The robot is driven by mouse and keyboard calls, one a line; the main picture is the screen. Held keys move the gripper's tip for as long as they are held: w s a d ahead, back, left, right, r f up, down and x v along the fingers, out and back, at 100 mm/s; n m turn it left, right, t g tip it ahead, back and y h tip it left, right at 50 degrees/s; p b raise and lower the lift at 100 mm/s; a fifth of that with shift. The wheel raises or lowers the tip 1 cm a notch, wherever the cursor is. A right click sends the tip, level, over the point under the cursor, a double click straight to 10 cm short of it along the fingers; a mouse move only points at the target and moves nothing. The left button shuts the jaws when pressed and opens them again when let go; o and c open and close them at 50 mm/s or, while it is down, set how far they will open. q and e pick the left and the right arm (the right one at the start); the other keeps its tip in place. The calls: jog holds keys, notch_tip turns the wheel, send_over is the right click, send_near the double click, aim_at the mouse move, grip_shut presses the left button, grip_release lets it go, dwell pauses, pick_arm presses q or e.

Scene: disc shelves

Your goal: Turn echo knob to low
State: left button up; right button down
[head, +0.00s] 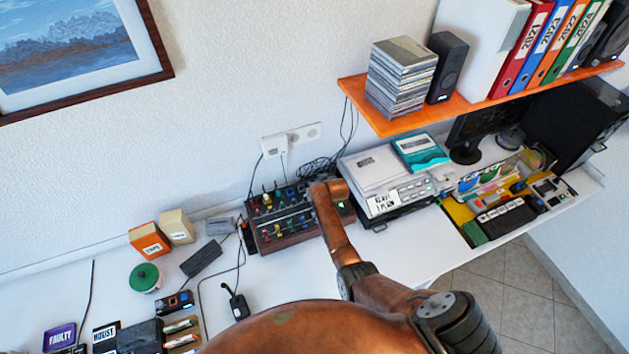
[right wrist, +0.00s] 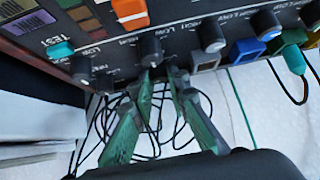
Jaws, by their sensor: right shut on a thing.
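The dark mixer box (head: 285,240), with rows of coloured knobs, stands on the white desk against the wall. In the right wrist view its panel (right wrist: 125,62) fills the top, with several knobs marked LOW and HIGH. My right gripper (right wrist: 163,74) has its green fingers at the panel's lower row, shut on a small knob mostly hidden between the tips. A grey knob (right wrist: 151,48) sits just above the left tip. I cannot read an echo label. In the head view my copper right arm covers the mixer's right end. My left gripper is not in view.
A white disc machine (head: 378,178) stands right of the mixer, below an orange shelf (head: 375,120). Cables (head: 238,262) and a black adapter (head: 202,258) lie to its left. A green-lidded jar (head: 145,277) and small boxes stand farther left. Bare desk shows in front.

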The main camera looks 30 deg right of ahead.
jog(key=shift+d+r+n+y, duration=0.1)
jog(key=shift+d+n+y, duration=0.2)
jog(key=shift+n+y, duration=0.15)
jog(key=shift+d+n+y, duration=0.1)
jog(key=shift+n+y, duration=0.15)
jog(key=shift+n, duration=0.3)
jog(key=n+y+b, duration=0.1)
jog(key=b, duration=0.1)
jog(key=n+g+y+b, duration=0.1)
jog(key=n+b, duration=0.1)
jog(key=n+y+b, duration=0.1)
jog(key=b, duration=0.2)
jog(key=shift+w+f+n+y, duration=0.1)
jog(key=shift+f+n+y, duration=0.25)
jog(key=shift+n+y, duration=0.05)
jog(key=shift+r+n+g+y+b, duration=0.15)
jog(key=shift+n+g+y+b, duration=0.2)
jog(key=shift+g+b, duration=0.2)
jog(key=c, duration=1.9)
grip_release()
jog(key=shift+r, duration=0.1)
jog(key=shift+v, duration=3.95)
